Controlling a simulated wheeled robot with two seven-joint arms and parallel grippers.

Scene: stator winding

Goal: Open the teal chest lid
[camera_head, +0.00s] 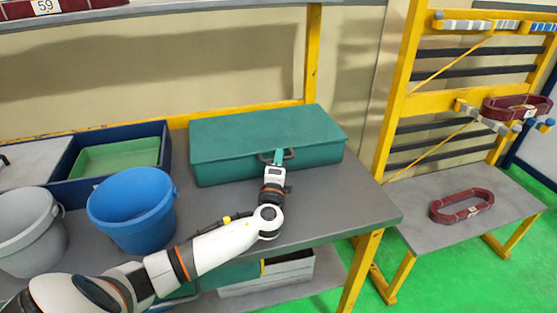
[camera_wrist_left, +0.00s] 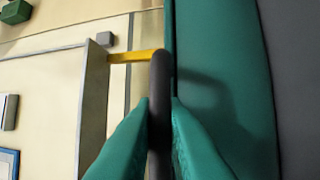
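The teal chest (camera_head: 230,140) stands on the grey table with its lid (camera_head: 265,128) down. A dark handle (camera_head: 288,154) is on the front, near the lid's edge. My left gripper (camera_head: 278,157) reaches it from the front. In the left wrist view the dark handle (camera_wrist_left: 160,80) runs between the two teal fingers of my left gripper (camera_wrist_left: 160,115). The fingers lie close against both sides of the handle and look shut on it. The chest's teal surface (camera_wrist_left: 225,80) is right of the handle there. My right gripper is not in view.
A blue bucket (camera_head: 133,215) and a grey bucket (camera_head: 28,235) stand left of my left arm. A blue-rimmed box with a green tray (camera_head: 115,157) is behind them. A yellow rack (camera_head: 405,95) stands at right, with a dark red coil (camera_head: 461,206) on its bench.

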